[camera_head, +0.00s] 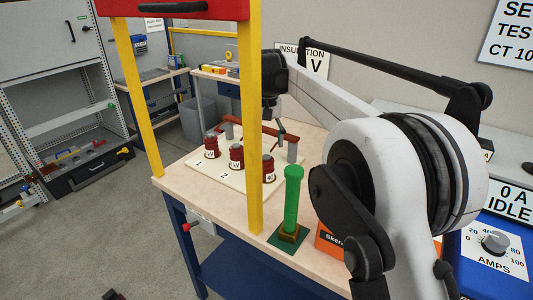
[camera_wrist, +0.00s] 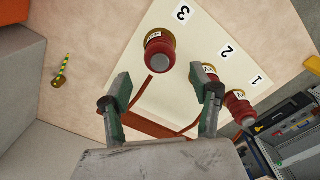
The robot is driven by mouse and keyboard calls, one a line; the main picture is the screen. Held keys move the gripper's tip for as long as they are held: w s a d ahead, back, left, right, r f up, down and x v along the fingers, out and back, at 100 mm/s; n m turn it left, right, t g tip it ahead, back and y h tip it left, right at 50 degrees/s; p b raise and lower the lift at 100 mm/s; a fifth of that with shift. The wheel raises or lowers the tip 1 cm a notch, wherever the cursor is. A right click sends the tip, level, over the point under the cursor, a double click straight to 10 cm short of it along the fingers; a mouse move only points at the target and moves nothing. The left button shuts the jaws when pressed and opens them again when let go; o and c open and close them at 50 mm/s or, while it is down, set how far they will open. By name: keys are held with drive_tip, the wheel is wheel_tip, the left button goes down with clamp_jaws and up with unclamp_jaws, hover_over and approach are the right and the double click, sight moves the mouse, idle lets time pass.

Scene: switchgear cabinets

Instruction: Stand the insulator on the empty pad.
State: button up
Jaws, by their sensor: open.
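Three dark red insulators with grey tops and white labels stand upright on a cream board (camera_head: 199,164): a left one (camera_head: 212,146), a middle one (camera_head: 237,157) and a right one (camera_head: 269,170). In the wrist view, the insulator by number 3 (camera_wrist: 159,51) is nearest, just beyond the fingertips; the other two (camera_wrist: 207,73) (camera_wrist: 239,109) are to the right. My gripper (camera_wrist: 166,88) is open, empty and apart from them; in the head view it (camera_head: 277,124) is over the board's back. I cannot make out an empty pad; a yellow post partly hides the board.
A green post (camera_head: 292,201) stands on a dark green square at the table's front. A red bar (camera_head: 258,131) on grey supports runs behind the insulators. A yellow upright (camera_head: 254,130) rises in front. A striped yellow-green piece (camera_wrist: 61,72) lies on bare tabletop.

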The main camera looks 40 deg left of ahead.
drive_tip(key=shift+r, duration=0.55)
